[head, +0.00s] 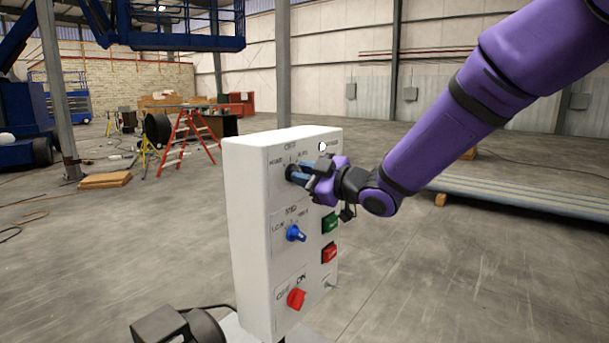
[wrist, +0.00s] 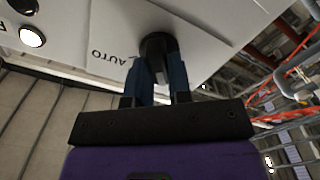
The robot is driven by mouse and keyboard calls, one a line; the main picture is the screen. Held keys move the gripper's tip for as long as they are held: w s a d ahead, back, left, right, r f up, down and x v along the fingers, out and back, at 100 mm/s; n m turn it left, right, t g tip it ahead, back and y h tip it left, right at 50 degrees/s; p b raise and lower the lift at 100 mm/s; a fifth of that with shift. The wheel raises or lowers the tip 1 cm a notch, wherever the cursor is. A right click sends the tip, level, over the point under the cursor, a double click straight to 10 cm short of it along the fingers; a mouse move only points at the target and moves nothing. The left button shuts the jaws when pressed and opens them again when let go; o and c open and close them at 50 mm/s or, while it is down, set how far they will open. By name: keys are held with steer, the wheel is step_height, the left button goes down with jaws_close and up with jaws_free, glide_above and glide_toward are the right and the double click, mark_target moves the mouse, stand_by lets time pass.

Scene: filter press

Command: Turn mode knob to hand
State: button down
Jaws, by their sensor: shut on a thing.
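The black mode knob (head: 290,171) is at the top of the white control box's front face. Small labels surround it, one of them at the left and one at the upper right. My gripper (head: 300,175) has its blue fingers closed on the knob from the front. In the wrist view, my gripper (wrist: 160,72) has one finger on each side of the knob (wrist: 156,44), and AUTO is printed beside it. The knob's pointer is hidden by the fingers, so its setting cannot be told.
The control box (head: 246,215) also carries a blue knob (head: 295,234), a red knob (head: 295,298), a green button (head: 329,223), a red button (head: 329,253) and a white lamp (head: 322,146). A red stepladder (head: 185,135) stands behind.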

steer(key=shift+n, duration=0.7)
steer(key=c, duration=1)
jaws_free()
steer(key=shift+c, duration=0.2)
steer(key=v, duration=1)
steer(key=shift+s+d, duration=0.3)
